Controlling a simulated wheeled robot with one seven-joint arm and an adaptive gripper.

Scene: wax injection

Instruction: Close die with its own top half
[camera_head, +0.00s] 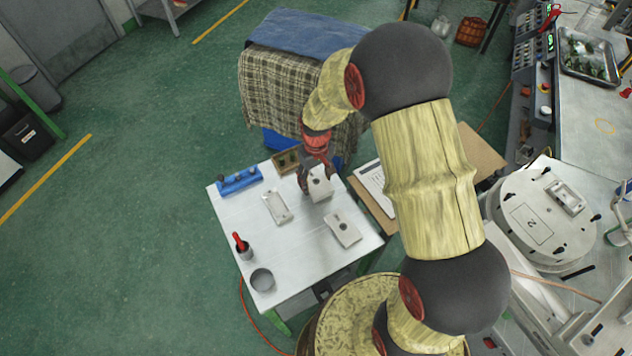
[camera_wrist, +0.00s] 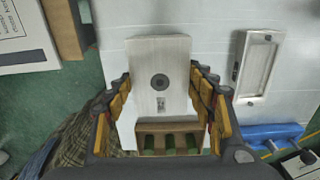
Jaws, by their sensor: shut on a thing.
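My gripper (camera_head: 316,176) is shut on a pale grey die block (camera_head: 320,189) at the back right of the metal table. In the wrist view the block (camera_wrist: 160,65) lies between my two fingers (camera_wrist: 160,100), its face showing a dark round hole and a small label. I cannot tell whether it touches the table. A die half with a long recessed cavity (camera_head: 276,206) lies open on the table to the left of my gripper; it also shows at the right of the wrist view (camera_wrist: 257,65). Another grey block with a dark hole (camera_head: 343,229) lies nearer the front right.
A blue rack (camera_head: 239,180) stands at the table's back left, and a brown compartment box (camera_head: 286,161) is at the back edge beside my gripper. A red-handled tool in a dark cup (camera_head: 241,246) and a grey round tin (camera_head: 262,279) stand front left. The table's middle front is clear.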

